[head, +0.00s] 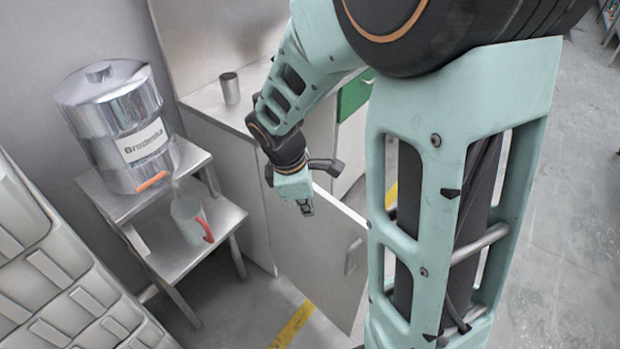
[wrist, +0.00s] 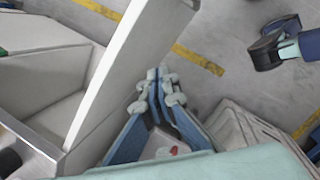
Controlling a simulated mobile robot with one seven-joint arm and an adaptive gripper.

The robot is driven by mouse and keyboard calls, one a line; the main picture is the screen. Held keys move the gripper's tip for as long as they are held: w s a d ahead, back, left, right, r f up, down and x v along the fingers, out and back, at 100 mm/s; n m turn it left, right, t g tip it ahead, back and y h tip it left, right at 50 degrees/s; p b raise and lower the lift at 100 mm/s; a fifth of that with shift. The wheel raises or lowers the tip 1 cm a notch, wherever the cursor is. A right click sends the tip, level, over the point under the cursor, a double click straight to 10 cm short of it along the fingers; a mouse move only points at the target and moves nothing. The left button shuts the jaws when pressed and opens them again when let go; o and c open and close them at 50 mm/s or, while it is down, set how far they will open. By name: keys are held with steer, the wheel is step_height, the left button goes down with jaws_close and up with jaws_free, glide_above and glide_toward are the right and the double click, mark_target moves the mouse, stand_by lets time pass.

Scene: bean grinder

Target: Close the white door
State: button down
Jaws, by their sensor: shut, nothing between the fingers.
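The white door (head: 318,255) stands open, swung out from the low cabinet, with a grey handle (head: 353,256) near its free edge. In the wrist view the white door (wrist: 130,65) runs diagonally, with the open cabinet interior (wrist: 45,95) to its left. My gripper (head: 307,208) is shut and empty, near the top of the door in the head view. In the wrist view my gripper (wrist: 160,78) is on the right of the door, on the side away from the cabinet interior. I cannot tell whether it touches the door.
A metal stepped stand (head: 180,258) left of the door holds a silver dispenser (head: 120,125) and a mug with a red handle (head: 190,220). A metal cup (head: 230,88) stands on the counter. A yellow line (head: 293,325) marks the floor below the door.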

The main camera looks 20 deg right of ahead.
steer(key=s+f+n+g, duration=0.1)
steer(key=s+f+g, duration=0.1)
steer(key=s+f, duration=0.35)
steer(key=s+d+f+b, duration=0.1)
steer(key=d+f+b, duration=0.3)
steer(key=f, duration=0.4)
steer(key=shift+s+d, duration=0.4)
steer(key=shift+d, duration=0.35)
